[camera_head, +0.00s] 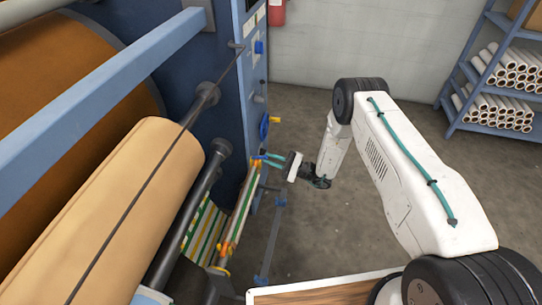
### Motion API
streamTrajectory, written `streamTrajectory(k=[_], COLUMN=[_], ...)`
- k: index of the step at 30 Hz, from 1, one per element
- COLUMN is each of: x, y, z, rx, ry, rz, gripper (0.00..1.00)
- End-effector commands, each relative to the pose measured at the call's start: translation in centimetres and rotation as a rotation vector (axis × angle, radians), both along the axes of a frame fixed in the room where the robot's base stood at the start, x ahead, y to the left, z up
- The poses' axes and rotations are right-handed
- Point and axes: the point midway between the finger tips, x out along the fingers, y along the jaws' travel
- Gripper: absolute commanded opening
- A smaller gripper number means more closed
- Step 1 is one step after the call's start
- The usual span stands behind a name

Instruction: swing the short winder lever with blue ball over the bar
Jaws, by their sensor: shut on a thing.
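My gripper (267,159) reaches in from the right, its teal fingers pointing left at the side of the press's blue end frame (252,100). The fingers are shut on the short winder lever at the frame's edge. They cover its end, so I cannot make out the blue ball or the lever's exact tilt. The bar cannot be told apart for certain from the other rods here.
A blue handwheel (264,127) with a yellow handle sits just above my gripper. A large tan roll (125,215) fills the left. A shelf (475,65) of tubes stands at the back right. The grey floor between is clear.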

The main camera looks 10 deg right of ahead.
Motion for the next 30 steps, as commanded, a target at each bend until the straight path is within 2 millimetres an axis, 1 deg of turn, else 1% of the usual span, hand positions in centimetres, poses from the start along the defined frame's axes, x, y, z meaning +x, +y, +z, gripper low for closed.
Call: streamTrajectory(k=[1, 3, 12, 29, 30], x=[-0.3, -0.3, -0.2, -0.2, -0.2], y=[0.1, 0.1, 0.2, 0.2, 0.2], z=[-0.6, -0.9, -1.8, -2.0, -2.0], rx=[0.029, 0.072, 0.191, 0.221, 0.221], ry=[-0.007, -0.023, -0.066, -0.078, -0.078], rz=[0.005, 0.005, 0.005, 0.007, 0.007], gripper=[0.0, 0.0, 0.0, 0.0, 0.17])
